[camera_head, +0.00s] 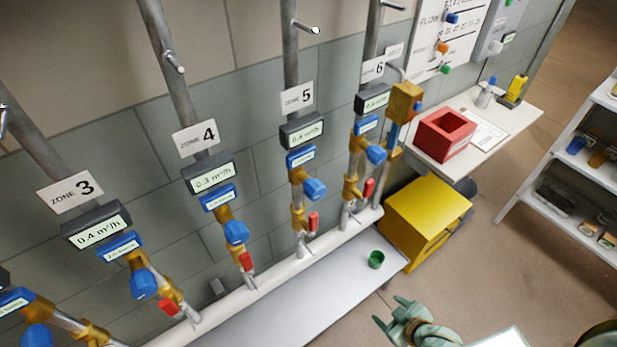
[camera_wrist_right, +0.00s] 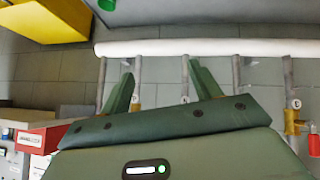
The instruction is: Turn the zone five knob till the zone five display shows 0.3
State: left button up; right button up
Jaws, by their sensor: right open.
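The zone 5 pipe carries a sign (camera_head: 297,97), and below it a dark display (camera_head: 302,131) that seems to read 0.4 m³/h. The blue zone five knob (camera_head: 314,189) sits on the brass valve under the display, with a red lever (camera_head: 314,222) lower down. My right gripper (camera_head: 390,312) is open and empty, low in the head view, well away from the knob. In the right wrist view its fingers (camera_wrist_right: 160,78) stand apart with nothing between them. My left gripper is not in view.
Neighbouring zone 4 (camera_head: 236,233) and zone 6 (camera_head: 375,153) knobs flank it. A yellow box (camera_head: 425,215) stands to the right.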

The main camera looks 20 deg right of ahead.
jog(key=w+a+r+n+t+y, duration=0.1)
jog(key=w+a+r+t+y, duration=0.15)
jog(key=w+r, duration=0.4)
jog(key=w+a+r+t+y, duration=0.1)
jog(key=w+a+r+t, duration=0.2)
jog(key=r, duration=0.7)
jog(key=n+t+y, duration=0.1)
jog(key=t+y, duration=0.1)
send_near(308, 183)
jog(key=shift+t+h, duration=0.25)
jog(key=b+x, duration=0.1)
jog(key=x, duration=0.2)
jog(key=f+b+x, duration=0.1)
jog(key=x, duration=0.3)
jog(key=f+x, duration=0.1)
jog(key=x, duration=0.3)
jog(key=shift+w+d+f+b, duration=0.1)
jog(key=shift+w+d+b, duration=0.15)
jog(key=shift+b, duration=0.15)
jog(key=shift+s, duration=0.1)
jog(key=c, duration=1)
